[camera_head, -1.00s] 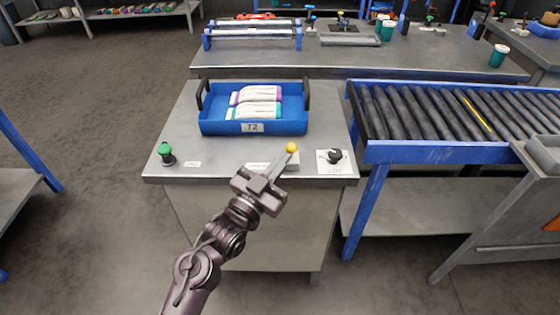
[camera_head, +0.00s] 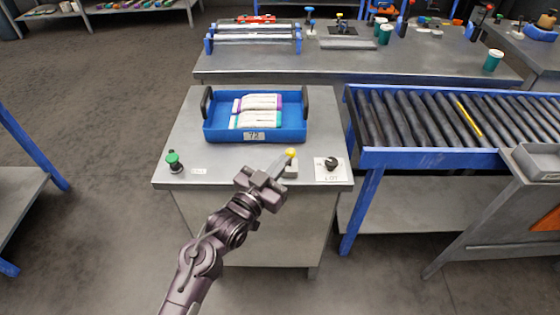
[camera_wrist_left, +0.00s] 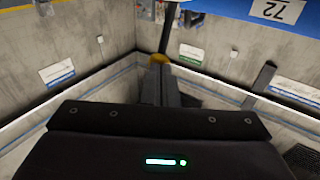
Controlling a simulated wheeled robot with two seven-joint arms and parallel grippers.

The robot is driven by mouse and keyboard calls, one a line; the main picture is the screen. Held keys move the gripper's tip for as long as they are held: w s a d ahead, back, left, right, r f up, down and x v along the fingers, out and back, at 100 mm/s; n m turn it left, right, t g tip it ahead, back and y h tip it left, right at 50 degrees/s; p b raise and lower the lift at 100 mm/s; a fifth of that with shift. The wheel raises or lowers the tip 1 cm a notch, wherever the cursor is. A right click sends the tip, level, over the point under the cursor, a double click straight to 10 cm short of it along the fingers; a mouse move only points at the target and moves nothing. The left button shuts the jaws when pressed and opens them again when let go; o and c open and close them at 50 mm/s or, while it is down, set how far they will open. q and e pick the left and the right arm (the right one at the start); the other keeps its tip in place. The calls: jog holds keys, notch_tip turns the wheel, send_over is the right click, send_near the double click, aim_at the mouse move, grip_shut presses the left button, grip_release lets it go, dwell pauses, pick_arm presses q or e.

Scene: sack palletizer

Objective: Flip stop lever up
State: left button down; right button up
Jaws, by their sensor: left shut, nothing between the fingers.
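The lever with a yellow ball knob (camera_head: 290,153) stands on a small pale base at the front edge of the steel table. My left gripper (camera_head: 281,162) is shut, its fingers pointing up and right at the knob from the near side. In the left wrist view the yellow knob (camera_wrist_left: 159,58) shows just beyond the tips of the closed fingers (camera_wrist_left: 160,85). I cannot tell whether they touch. The lever's shaft is mostly hidden behind the fingers in the head view. My right gripper is not in view.
A blue tray (camera_head: 213,134) with white packs sits behind the lever. A green button (camera_head: 173,158) is at the table's left and a black knob on a white plate (camera_head: 331,164) is close right of the lever. A roller conveyor (camera_head: 400,155) stands to the right.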

pick_arm(q)
jog(key=w+n+g+p, duration=0.1)
jog(key=p, duration=0.3)
jog(key=w+r+n+g+y+p, duration=0.1)
jog(key=w+g+p, duration=0.1)
jog(key=p, duration=0.3)
jog(key=w+r+n+g+y+p, duration=0.1)
jog(key=p, duration=0.3)
jog(key=shift+w+g, duration=0.25)
jog(key=shift+g, duration=0.15)
jog(key=shift+r+p, duration=0.85)
jog(key=shift+p, duration=0.2)
